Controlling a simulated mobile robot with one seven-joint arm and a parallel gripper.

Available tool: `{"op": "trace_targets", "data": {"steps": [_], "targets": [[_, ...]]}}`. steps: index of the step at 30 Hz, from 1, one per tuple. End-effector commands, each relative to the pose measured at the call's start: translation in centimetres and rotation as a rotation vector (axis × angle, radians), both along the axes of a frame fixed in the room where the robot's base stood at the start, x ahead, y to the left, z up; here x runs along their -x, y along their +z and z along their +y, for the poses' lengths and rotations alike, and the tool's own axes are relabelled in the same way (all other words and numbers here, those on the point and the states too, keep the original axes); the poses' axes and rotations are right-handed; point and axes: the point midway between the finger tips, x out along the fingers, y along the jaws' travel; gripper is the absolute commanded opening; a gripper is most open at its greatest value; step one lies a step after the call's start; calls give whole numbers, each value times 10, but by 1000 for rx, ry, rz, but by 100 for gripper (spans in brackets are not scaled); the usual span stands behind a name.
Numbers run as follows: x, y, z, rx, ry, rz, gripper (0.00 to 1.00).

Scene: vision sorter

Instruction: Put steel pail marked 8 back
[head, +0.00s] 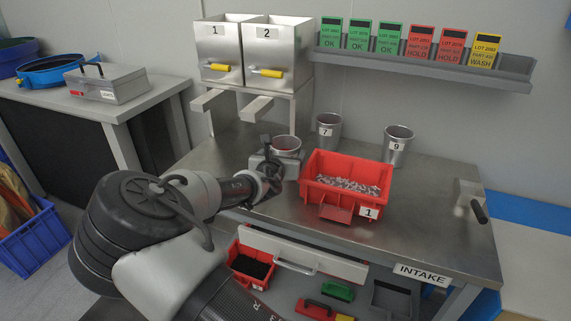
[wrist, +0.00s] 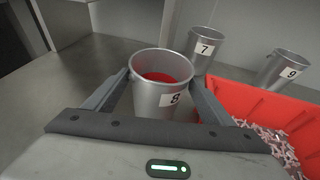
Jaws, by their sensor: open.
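The steel pail marked 8 (wrist: 155,98) stands upright in the wrist view, and I see red inside it. In the head view its rim (head: 287,143) shows just beyond my gripper, left of the red bin; its lower part is hidden by my arm. My gripper (wrist: 160,88) is open, with one finger on each side of the pail. I cannot tell whether the fingers touch it. Pail 7 (head: 326,129) and pail 9 (head: 397,145) stand on the steel table (head: 430,220) behind the red bin.
The red bin marked 1 (head: 318,206), holding small pieces, stands close to the right of pail 8. Steel hoppers 1 (head: 216,56) and 2 (head: 268,50) stand behind on a frame with chutes. A shelf of lot cards (head: 430,66) hangs on the wall. The table's right side is mostly clear.

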Motion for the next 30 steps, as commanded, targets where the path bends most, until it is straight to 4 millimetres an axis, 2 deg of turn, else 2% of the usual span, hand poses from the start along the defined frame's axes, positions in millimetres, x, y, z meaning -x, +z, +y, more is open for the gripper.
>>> {"op": "trace_targets", "data": {"steps": [3,10,17,24,26,30], "targets": [[-10,-4,-2,0,1,0,77],[-11,-4,-1,1,2,1,77],[-11,-3,-2,1,1,0,40],[-11,1,-1,1,1,-1,40],[-11,7,-1,0,1,-2,40],[-11,33,-1,0,2,-3,40]]}}
